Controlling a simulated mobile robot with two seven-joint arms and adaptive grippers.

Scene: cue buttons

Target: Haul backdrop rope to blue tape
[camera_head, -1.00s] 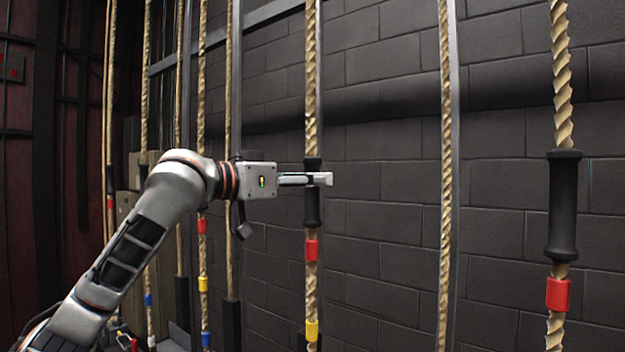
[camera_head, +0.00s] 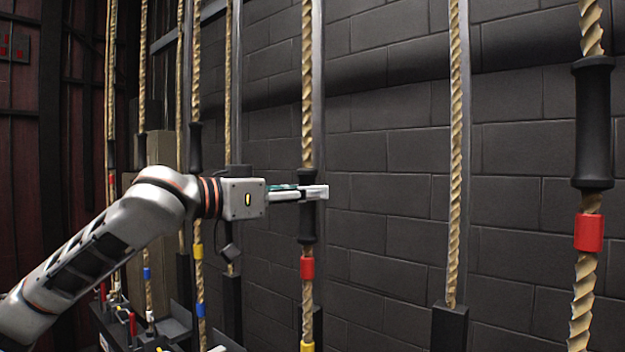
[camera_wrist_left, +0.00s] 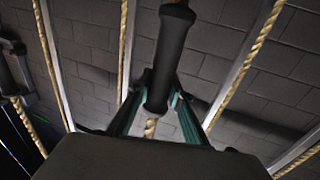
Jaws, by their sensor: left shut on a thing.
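A tan twisted rope (camera_head: 307,90) hangs in the middle of the head view with a black grip sleeve (camera_head: 307,226) on it. Below the sleeve are a red tape band (camera_head: 307,267) and, at the bottom edge, a yellow band (camera_head: 307,346). No blue tape shows on this rope. My left gripper (camera_head: 312,191) is shut on the sleeve near its upper part. In the left wrist view its fingers press both sides of the black sleeve (camera_wrist_left: 170,55). My right gripper is not in view.
A neighbouring rope on the left carries yellow (camera_head: 197,251) and blue (camera_head: 201,310) bands. On the right hang a rope ending in a black block (camera_head: 449,325) and a rope with a black sleeve (camera_head: 593,125) and red band (camera_head: 588,232). A dark brick wall (camera_head: 390,170) stands behind.

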